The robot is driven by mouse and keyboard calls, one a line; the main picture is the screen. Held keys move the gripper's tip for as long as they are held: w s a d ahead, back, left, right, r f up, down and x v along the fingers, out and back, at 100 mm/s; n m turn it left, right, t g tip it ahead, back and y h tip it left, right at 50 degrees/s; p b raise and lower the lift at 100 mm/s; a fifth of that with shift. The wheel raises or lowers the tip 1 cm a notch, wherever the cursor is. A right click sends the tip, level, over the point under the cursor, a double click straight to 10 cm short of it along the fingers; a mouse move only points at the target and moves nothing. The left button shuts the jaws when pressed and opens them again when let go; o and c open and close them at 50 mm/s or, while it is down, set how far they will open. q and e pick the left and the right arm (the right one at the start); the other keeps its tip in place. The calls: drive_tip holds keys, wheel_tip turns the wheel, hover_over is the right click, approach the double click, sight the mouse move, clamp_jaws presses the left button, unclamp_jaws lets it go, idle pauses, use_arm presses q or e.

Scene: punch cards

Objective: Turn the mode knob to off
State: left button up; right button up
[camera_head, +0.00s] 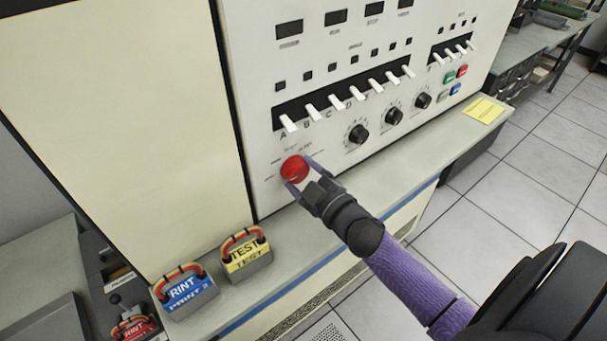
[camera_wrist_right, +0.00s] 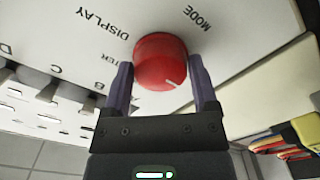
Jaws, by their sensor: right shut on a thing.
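The red mode knob (camera_head: 294,170) is on the lower left of the white control panel in the head view. It also shows in the right wrist view (camera_wrist_right: 160,62), with a white pointer line on its lower right and the printed words MODE and DISPLAY around it. My right gripper (camera_head: 298,174) is shut on the knob, with one purple finger on each side; it also shows in the right wrist view (camera_wrist_right: 162,82). No off marking can be read in either view. My left gripper is not in view.
White levers (camera_head: 338,102) sit in a row above the knob, and black dials (camera_head: 394,116) to its right. A TEST box (camera_head: 246,254) and a PRINT box (camera_head: 185,290) stand on the ledge to the lower left. A yellow note (camera_head: 484,110) lies on the ledge's right end.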

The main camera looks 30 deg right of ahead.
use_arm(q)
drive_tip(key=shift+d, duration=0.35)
use_arm(e)
drive_tip(key=o, duration=1.1)
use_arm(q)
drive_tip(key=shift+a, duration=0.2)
use_arm(e)
drive_tip(key=s, duration=1)
drive_tip(key=shift+d, duration=0.35)
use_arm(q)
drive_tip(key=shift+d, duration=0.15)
